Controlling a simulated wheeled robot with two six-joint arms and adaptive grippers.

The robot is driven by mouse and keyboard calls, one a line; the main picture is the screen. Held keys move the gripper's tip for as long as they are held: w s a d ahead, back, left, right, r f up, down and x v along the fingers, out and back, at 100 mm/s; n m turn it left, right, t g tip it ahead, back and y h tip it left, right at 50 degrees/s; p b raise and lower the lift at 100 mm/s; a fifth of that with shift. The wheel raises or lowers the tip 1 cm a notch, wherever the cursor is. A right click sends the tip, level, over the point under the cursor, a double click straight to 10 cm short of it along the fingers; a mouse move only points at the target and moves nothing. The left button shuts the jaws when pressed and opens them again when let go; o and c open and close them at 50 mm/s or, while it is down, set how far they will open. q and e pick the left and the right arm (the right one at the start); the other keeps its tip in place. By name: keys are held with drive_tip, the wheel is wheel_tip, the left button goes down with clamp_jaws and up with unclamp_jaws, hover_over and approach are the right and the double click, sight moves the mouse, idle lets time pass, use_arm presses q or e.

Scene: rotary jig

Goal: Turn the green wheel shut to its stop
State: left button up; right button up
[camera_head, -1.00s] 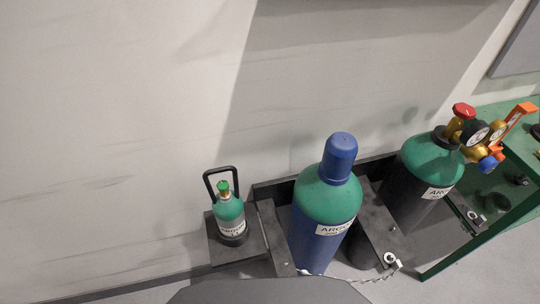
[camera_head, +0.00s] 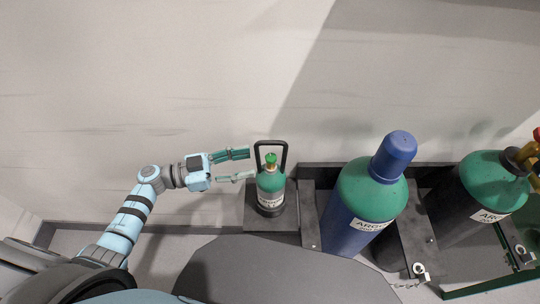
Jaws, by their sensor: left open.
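The green wheel (camera_head: 270,158) sits on top of a small green and dark cylinder (camera_head: 269,184). This cylinder stands upright on a dark platform, with a black loop handle (camera_head: 285,152) around its top. My left gripper (camera_head: 248,165) points right, with its two fingers spread and empty. Its fingertips are just left of the wheel and the cylinder's neck; whether they touch the handle I cannot tell. My right gripper is not in view.
A large green and blue cylinder (camera_head: 372,193) with a blue cap stands to the right. Beyond it is another green and black cylinder (camera_head: 488,183) with a regulator at the right edge. A chain hangs near a dark bracket. The pale wall behind is bare.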

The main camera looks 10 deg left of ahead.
sight(270, 157)
use_arm(q)
drive_tip(key=x, duration=0.7)
drive_tip(key=shift+w+d, duration=0.2)
drive_tip(key=shift+d, duration=0.1)
clamp_jaws()
drive_tip(key=m+g+b, duration=0.1)
drive_tip(key=m+g+h+b, duration=0.1)
drive_tip(key=g+b, duration=0.1)
drive_tip(key=shift+w+f, duration=0.1)
drive_tip(key=shift+f, duration=0.2)
drive_tip(key=shift+r+m+g, duration=0.1)
drive_tip(key=shift+m+g, duration=0.3)
drive_tip(key=shift+r+h, duration=0.15)
drive_tip(key=shift+h, duration=0.15)
unclamp_jaws()
drive_tip(key=shift+a, duration=0.1)
